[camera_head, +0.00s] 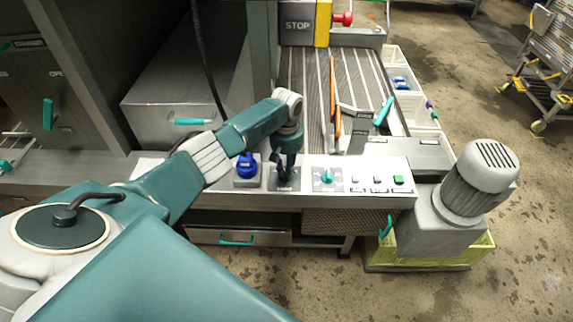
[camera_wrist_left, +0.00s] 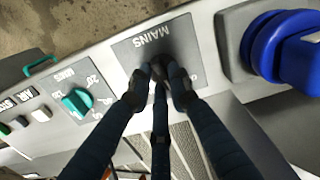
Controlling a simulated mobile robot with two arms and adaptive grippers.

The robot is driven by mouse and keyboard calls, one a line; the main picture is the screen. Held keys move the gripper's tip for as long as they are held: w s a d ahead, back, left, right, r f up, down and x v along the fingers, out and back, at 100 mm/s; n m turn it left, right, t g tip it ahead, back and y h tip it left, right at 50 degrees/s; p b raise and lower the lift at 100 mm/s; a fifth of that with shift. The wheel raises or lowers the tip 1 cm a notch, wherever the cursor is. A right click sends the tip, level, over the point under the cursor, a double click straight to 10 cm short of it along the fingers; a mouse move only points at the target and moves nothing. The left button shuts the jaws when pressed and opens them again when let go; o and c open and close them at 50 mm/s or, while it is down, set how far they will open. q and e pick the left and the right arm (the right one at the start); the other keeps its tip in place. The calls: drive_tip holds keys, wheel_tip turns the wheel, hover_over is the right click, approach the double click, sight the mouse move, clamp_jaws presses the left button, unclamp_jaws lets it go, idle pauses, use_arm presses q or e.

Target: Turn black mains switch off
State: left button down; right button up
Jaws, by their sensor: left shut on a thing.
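The black mains switch (camera_wrist_left: 160,66) sits on a grey plate marked MAINS (camera_wrist_left: 148,42), on the front control panel. My left gripper (camera_head: 284,170) is over that plate, its fingers pointing down at the panel. In the left wrist view the dark fingers (camera_wrist_left: 160,84) close in around the switch and are shut on it. The fingers and their shadow hide most of the switch, so I cannot tell which way it points. My right gripper is not in view.
A blue rotary knob (camera_head: 246,166) is left of the plate. A teal timer knob (camera_head: 326,176) and small buttons, one green (camera_head: 398,180), are to its right. A grey motor (camera_head: 480,180) stands at the panel's right end. Tools lie on the ribbed top behind.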

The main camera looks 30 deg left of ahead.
use_arm(q)
drive_tip(key=n+p, duration=0.1)
drive_tip(key=n, duration=0.2)
drive_tip(key=shift+r+n+p, duration=0.1)
drive_tip(key=shift+n+p, duration=0.3)
drive_tip(key=shift+w+a+n+p, duration=0.1)
drive_tip(key=shift+n+p, duration=0.45)
drive_tip(key=shift+n, duration=1.25)
drive_tip(key=c, duration=1.6)
unclamp_jaws()
wheel_tip(320, 180, up, 12)
drive_tip(key=shift+f, duration=0.1)
